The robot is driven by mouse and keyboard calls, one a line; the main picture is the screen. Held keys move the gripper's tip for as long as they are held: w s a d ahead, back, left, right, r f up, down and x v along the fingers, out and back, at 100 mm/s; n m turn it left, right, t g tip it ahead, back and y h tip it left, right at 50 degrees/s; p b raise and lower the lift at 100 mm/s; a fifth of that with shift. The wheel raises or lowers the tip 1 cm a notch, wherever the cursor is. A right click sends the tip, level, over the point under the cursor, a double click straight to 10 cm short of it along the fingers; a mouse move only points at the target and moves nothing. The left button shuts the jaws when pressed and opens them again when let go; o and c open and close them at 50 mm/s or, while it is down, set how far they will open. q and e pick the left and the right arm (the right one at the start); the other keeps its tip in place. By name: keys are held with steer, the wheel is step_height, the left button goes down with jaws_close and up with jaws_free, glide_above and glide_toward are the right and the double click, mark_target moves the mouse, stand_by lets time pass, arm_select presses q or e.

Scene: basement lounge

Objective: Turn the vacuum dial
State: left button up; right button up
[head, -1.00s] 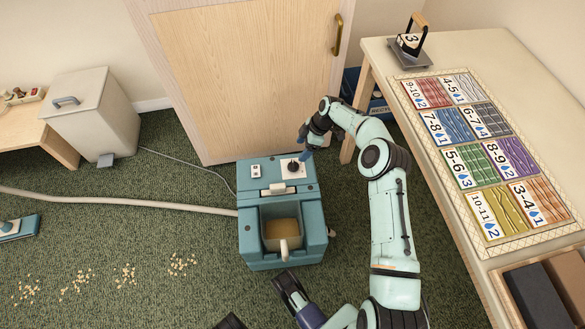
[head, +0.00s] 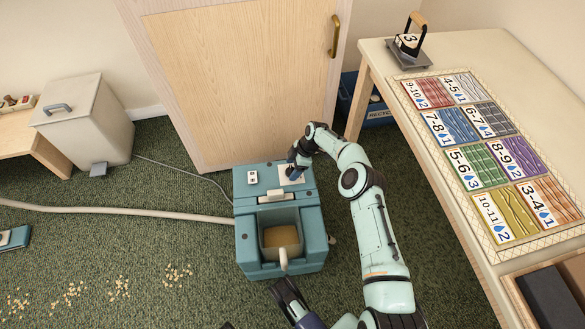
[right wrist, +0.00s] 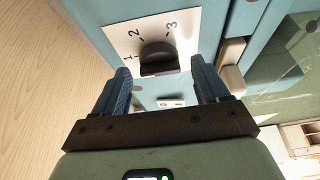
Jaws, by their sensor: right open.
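The vacuum (head: 244,225) is a teal box on the carpet with an open bin at its front. Its dial (right wrist: 158,55) is a dark round knob with a raised grip bar, on a white plate (right wrist: 112,32) marked 1, 2, 3. I cannot tell which number it points to. My right gripper (head: 291,170) is over the dial at the vacuum's top right and mostly hides it in the head view. In the right wrist view the open gripper (right wrist: 160,70) has one blue finger on each side of the dial, with visible gaps.
A wooden door (head: 240,80) stands close behind the vacuum. A table (head: 480,55) with a card mat lies to the right of my right arm. A pale hose (head: 120,212) runs left over the carpet, with crumbs (head: 120,288) in front. A white bin (head: 85,120) stands back left.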

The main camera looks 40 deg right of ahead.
steer(key=shift+a+f, duration=0.1)
steer(key=shift+f, duration=0.1)
steer(key=c, duration=1.1)
steer(key=shift+o, duration=0.2)
